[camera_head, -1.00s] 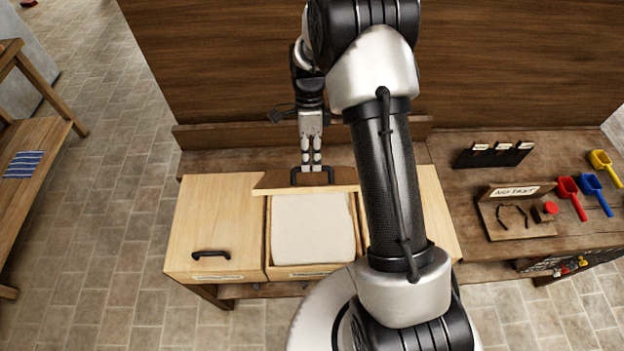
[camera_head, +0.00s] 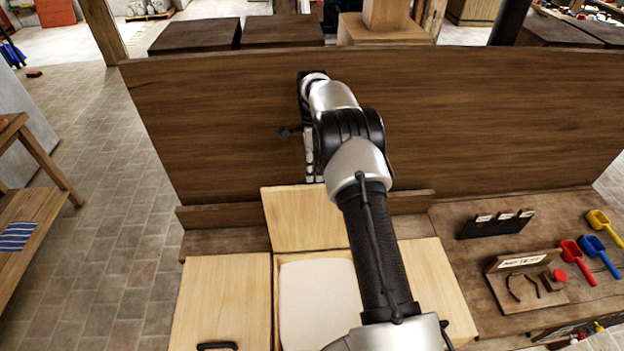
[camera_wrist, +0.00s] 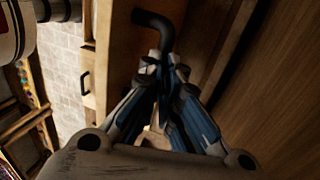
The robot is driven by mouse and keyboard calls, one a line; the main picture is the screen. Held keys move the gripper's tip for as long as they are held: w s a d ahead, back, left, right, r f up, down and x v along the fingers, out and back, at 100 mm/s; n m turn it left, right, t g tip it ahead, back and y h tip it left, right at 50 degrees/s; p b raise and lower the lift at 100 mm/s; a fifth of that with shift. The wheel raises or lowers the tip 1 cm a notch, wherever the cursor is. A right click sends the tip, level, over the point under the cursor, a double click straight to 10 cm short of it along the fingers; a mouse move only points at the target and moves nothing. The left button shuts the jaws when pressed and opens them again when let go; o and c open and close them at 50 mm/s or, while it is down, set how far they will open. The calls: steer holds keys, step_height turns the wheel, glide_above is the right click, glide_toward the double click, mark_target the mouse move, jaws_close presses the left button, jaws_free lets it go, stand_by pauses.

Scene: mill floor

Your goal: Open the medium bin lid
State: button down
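The medium bin (camera_head: 277,325) is the middle of a row of pale wooden bins, with a pale, flat-topped filling (camera_head: 318,300) showing inside. Its lid (camera_head: 300,220) stands raised at the back of the opening, its inner face toward the head camera. My gripper (camera_head: 310,172) is behind the lid's upper edge, its tips partly hidden. In the wrist view, the fingers (camera_wrist: 165,68) are closed together around the lid's black bent handle (camera_wrist: 152,20); the exact contact is partly hidden.
A bin with its lid shut (camera_head: 225,300) stands on the left, another (camera_head: 432,285) on the right, partly behind my arm. A tall wooden back panel (camera_head: 480,130) rises close behind the gripper. Coloured scoops (camera_head: 592,245) and a small stand (camera_head: 522,262) lie at right.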

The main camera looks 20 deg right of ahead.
mark_target(315, 182)
steer(key=f, duration=0.3)
steer(key=shift+s+f+g, duration=0.35)
steer(key=shift+s+g, duration=0.05)
steer(key=c, duration=1.9)
jaws_free()
steer(key=shift+a, duration=0.1)
steer(key=shift+c, duration=0.2)
steer(key=o, duration=0.3)
steer(key=shift+w+f, duration=0.2)
steer(key=shift+w, duration=0.2)
steer(key=shift+o, duration=0.2)
steer(key=shift+s+r, duration=0.1)
steer(key=shift+s, duration=0.05)
